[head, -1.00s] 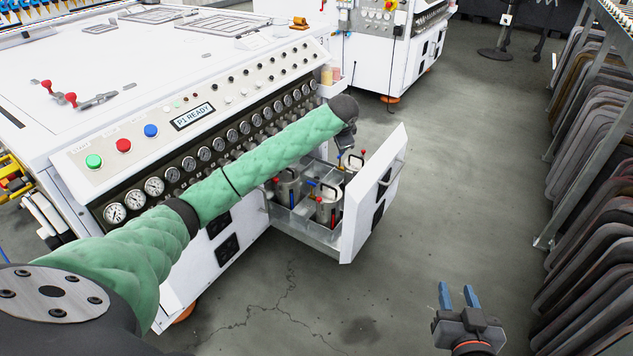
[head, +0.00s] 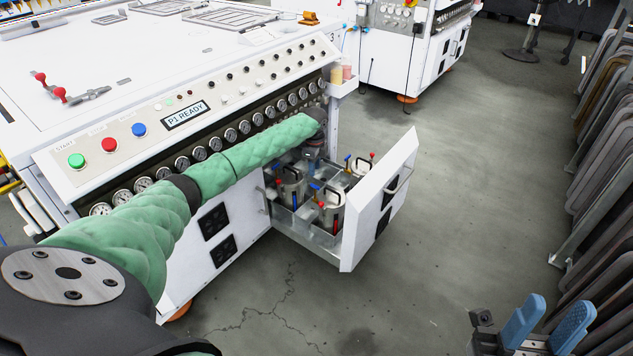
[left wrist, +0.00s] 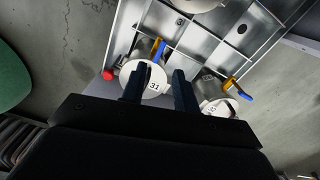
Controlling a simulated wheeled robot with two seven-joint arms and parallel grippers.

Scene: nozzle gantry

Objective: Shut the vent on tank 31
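In the left wrist view, tank 31 (left wrist: 155,84) shows a round white lid with its number. A lever with blue and yellow parts (left wrist: 158,50) and a red knob (left wrist: 108,74) are at its edge. My left gripper (left wrist: 158,73) is open, its dark blue fingers over the lid with nothing gripped; contact cannot be told. In the head view, my left wrist (head: 316,124) hangs over the back of the open drawer, fingers mostly hidden. Several metal tanks (head: 331,210) stand in the drawer; their numbers are unreadable there. My right gripper (head: 546,328) is open and empty at lower right.
The drawer's white front (head: 382,200) stands out from the white machine (head: 215,60). A second tank (left wrist: 217,107) with a yellow and blue lever is right of tank 31. Dark panels (head: 605,200) line a rack at right. The floor between is clear.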

